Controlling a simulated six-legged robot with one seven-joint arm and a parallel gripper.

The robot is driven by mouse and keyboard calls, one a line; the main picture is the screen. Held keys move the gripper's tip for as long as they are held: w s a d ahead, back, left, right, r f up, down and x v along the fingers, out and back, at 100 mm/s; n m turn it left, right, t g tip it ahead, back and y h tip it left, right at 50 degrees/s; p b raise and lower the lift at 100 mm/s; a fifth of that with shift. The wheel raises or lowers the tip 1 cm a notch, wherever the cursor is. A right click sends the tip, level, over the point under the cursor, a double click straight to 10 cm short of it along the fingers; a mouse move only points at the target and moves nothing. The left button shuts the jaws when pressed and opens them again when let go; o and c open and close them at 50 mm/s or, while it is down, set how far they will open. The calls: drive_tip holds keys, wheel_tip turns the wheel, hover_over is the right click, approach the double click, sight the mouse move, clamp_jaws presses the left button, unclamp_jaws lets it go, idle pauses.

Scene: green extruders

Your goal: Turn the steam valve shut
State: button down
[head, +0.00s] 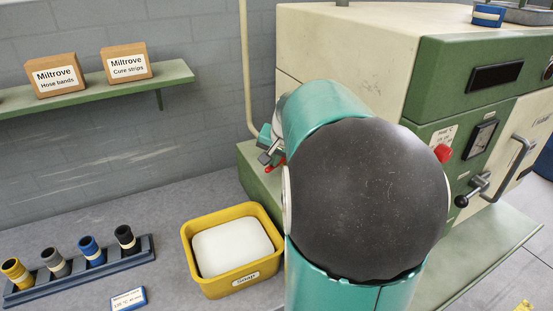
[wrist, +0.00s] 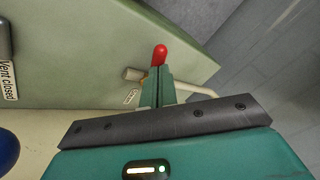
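The steam valve shows in the wrist view as a red-tipped lever (wrist: 160,53) beside a short tan pipe fitting (wrist: 131,74) on a green panel. My gripper (wrist: 158,80) has its two teal fingers close together around the lever, and the red tip sticks out past them. The lever's lower part is hidden between the fingers. In the head view my gripper (head: 266,147) is at the left side of the cream and green machine (head: 350,60), with a bit of red just below it. My own arm hides much of that side.
A cream pipe (head: 246,70) runs down the wall behind my gripper. A rack (head: 85,270) of coloured hose pieces is at left. In the wrist view a "Vent closed" label (wrist: 8,80) is at left.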

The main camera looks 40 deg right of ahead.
drive_tip(key=shift+w+a+f, duration=0.15)
drive_tip(key=shift+w+a, duration=0.05)
drive_tip(key=shift+w, duration=0.65)
idle(0.6)
drive_tip(key=shift+d, duration=0.1)
idle(0.5)
